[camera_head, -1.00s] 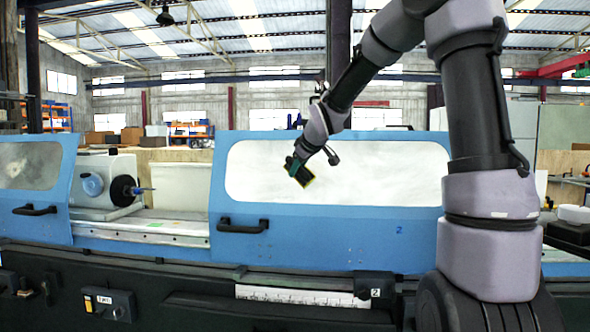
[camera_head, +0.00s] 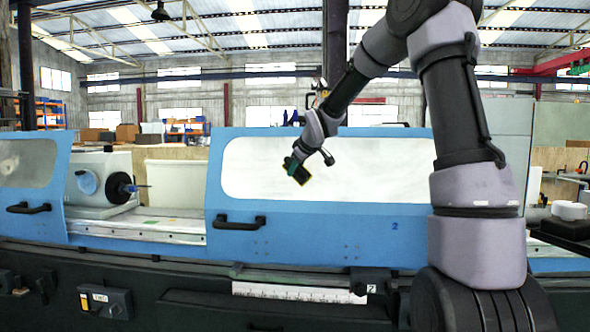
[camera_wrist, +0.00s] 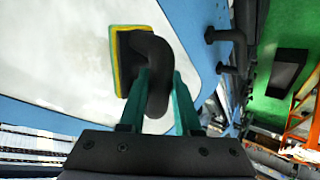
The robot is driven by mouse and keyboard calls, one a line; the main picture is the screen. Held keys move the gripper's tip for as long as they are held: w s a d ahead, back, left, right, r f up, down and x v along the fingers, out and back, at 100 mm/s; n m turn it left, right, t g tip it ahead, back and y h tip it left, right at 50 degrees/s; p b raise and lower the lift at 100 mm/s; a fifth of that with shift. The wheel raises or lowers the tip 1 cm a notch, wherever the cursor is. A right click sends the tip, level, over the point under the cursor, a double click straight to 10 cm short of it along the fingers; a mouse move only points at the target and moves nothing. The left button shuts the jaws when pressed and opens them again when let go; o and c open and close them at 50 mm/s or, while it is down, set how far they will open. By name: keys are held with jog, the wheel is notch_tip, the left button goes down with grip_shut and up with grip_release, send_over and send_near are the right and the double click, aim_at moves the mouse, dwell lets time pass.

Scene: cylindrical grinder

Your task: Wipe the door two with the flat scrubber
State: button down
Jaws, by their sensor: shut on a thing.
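Door two (camera_head: 300,238) is the blue sliding door with a large pale window (camera_head: 375,165), a black handle (camera_head: 240,222) and a small "2" mark at its lower right. My gripper (camera_head: 293,163) is in front of the window's left part. In the wrist view my gripper (camera_wrist: 160,95) has its green fingers shut on the black handle of the flat scrubber (camera_wrist: 118,62), which has a yellow and green edge. The scrubber (camera_head: 302,176) looks tilted in the head view. I cannot tell whether its pad touches the window. The pad's face is hidden.
Another blue door (camera_head: 45,228) with a black handle stands at the left. Between the doors is an open bay with a grey workhead (camera_head: 105,183). A dark control ledge (camera_head: 290,272) runs below the doors. A dark table with white items (camera_head: 568,211) stands at the right.

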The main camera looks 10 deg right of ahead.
jog(key=shift+w+d+f, duration=0.15)
jog(key=shift+w, duration=0.3)
jog(key=shift+w+d+f, duration=0.1)
jog(key=shift+w+d, duration=0.05)
jog(key=shift+w, duration=0.25)
dwell(0.6)
jog(key=shift+d, duration=0.1)
jog(key=s+d, duration=0.2)
jog(key=d, duration=0.6)
jog(key=shift+s, duration=0.35)
jog(key=shift+a, duration=0.1)
jog(key=shift+w+a, duration=1.4)
jog(key=shift+a, duration=2.6)
jog(key=shift+s+d+r, duration=0.2)
jog(key=shift+d, duration=0.75)
jog(key=shift+s+d+r, duration=0.2)
jog(key=shift+d, duration=0.75)
jog(key=shift+s+d+r, duration=0.2)
jog(key=shift+d, duration=0.75)
jog(key=shift+w+a, duration=0.3)
jog(key=shift+a, duration=0.6)
jog(key=shift+w+a, duration=0.25)
jog(key=shift+a, duration=0.7)
jog(key=shift+w+a, duration=0.3)
jog(key=shift+a, duration=0.6)
